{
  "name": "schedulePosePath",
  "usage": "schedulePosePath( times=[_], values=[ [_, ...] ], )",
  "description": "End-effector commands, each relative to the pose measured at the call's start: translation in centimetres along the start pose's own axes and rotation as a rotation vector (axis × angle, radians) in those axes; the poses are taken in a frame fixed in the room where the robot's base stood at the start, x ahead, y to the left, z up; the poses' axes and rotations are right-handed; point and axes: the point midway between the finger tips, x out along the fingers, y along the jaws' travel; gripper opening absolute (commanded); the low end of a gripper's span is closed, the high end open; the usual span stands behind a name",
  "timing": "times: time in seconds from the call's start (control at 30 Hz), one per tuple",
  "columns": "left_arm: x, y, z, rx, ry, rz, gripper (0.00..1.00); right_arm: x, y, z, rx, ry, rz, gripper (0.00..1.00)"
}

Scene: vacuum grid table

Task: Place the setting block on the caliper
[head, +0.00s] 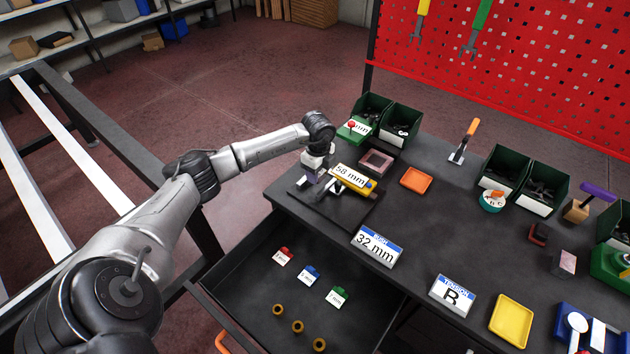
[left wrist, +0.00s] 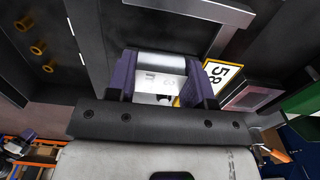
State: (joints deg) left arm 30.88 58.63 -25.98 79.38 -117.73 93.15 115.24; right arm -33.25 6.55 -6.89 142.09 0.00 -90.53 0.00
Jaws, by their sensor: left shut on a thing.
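My left gripper (head: 311,182) is low over a black plate (head: 352,217) at the table's left corner. In the left wrist view, its two purple fingers (left wrist: 163,80) are shut on a silver setting block (left wrist: 160,66) with faint printed marks. The caliper (head: 370,188) lies on the plate just right of the gripper, with a yellow-framed "58 mm" display. That display (left wrist: 221,75) also shows beside the right finger in the left wrist view. The gripper hides most of the block in the head view; whether block and caliper touch cannot be told. My right gripper is not in view.
An open drawer (head: 240,275) below holds tagged red, blue and green pieces and several brass rings. A "32 mm" sign (head: 377,246) and an "R" sign (head: 452,295) stand along the front edge. Green bins (head: 402,122) and an orange tray (head: 416,180) lie beyond the caliper.

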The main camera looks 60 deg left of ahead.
Motion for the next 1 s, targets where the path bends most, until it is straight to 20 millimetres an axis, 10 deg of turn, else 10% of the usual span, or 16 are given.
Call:
schedulePosePath(
  times=[1.0],
  values=[
    [4.8,-0.1,1.0,0.001,-0.001,-0.001,0.14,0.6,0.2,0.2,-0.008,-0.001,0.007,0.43]
  ],
)
